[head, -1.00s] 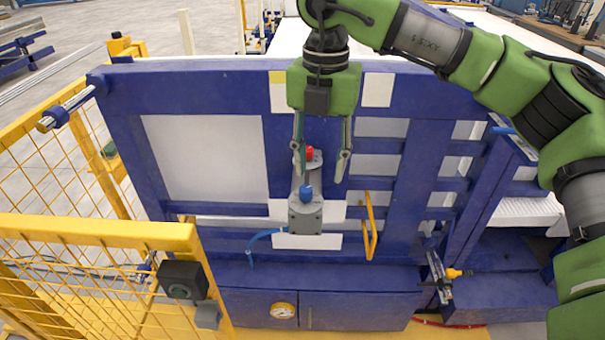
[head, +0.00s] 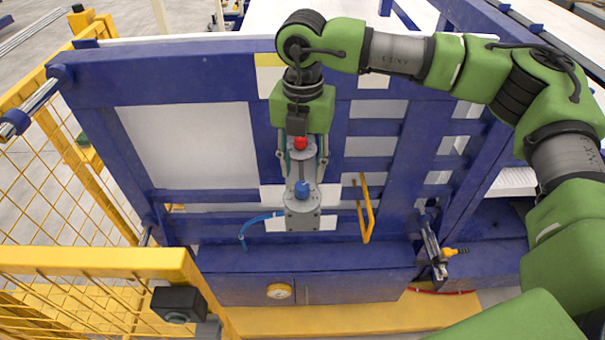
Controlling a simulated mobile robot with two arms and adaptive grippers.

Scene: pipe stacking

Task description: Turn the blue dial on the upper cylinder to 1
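A grey cylinder unit (head: 301,214) is mounted on the front of the blue frame in the head view. A blue dial (head: 302,188) sits on top of its lower block. A red knob (head: 300,143) sits on the unit's grey upper end. My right gripper (head: 303,168) hangs from above with its fingers apart, one on each side of the unit between the red knob and the blue dial. It is open, and I cannot tell whether the fingers touch the unit. The dial's markings are too small to read. My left gripper is not in view.
A yellow handle (head: 366,212) stands right of the unit, and a blue hose (head: 250,226) curves off its left side. A yellow mesh fence (head: 95,262) with a black box (head: 177,304) stands at the lower left. A yellow-tipped fitting (head: 447,252) is at lower right.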

